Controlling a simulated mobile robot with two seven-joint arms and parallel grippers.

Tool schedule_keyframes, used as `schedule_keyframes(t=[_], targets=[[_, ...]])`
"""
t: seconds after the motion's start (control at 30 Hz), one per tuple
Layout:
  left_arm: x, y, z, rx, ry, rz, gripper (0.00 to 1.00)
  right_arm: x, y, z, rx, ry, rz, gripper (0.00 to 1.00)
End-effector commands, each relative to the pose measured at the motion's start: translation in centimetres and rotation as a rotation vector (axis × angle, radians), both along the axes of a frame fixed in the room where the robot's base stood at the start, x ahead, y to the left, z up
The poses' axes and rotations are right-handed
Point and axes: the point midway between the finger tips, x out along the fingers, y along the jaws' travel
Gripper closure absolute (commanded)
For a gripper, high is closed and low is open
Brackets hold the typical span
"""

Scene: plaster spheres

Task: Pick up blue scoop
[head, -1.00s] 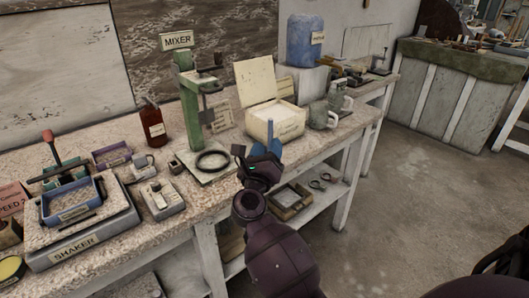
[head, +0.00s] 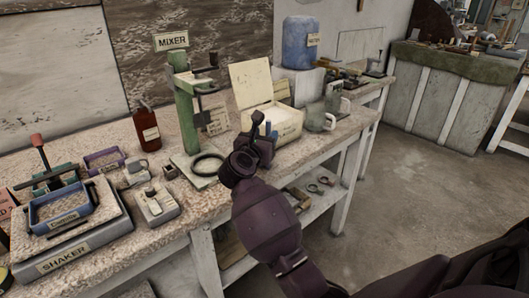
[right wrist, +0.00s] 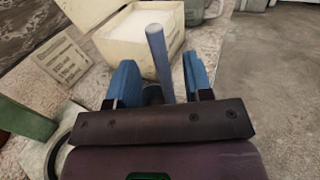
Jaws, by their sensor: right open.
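The blue scoop shows as a thin upright blue handle (right wrist: 157,55) in the right wrist view, in front of the open cream box. Its lower end is hidden by my gripper. In the head view only a small blue tip (head: 268,128) shows beside my right gripper (head: 271,137). In the right wrist view the blue fingers of my right gripper (right wrist: 162,78) are apart, with the handle in the gap between them. I cannot tell whether either finger touches it. My left gripper is not in view.
The cream box (head: 290,124) holds white powder, with its lid raised. Grey mugs (head: 320,118) stand to its right. The green mixer stand (head: 186,115) and a black ring (head: 207,164) are left of my gripper. The shaker (head: 70,245) is at far left.

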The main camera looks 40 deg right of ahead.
Motion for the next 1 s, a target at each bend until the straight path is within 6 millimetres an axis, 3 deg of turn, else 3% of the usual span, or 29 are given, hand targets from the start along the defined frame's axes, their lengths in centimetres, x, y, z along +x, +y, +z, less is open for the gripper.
schedule_keyframes(t=[0.3, 0.7, 1.0], targets=[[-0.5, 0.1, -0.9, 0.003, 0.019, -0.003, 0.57, 1.9, -3.3, 0.0, -0.005, 0.004, -0.002, 0.53], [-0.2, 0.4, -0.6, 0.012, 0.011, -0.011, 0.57, 2.4, -4.1, 0.1, -0.002, 0.001, -0.001, 0.55], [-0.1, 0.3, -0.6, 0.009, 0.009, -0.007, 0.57, 2.4, -4.1, 0.1, -0.001, 0.002, 0.0, 1.0]])
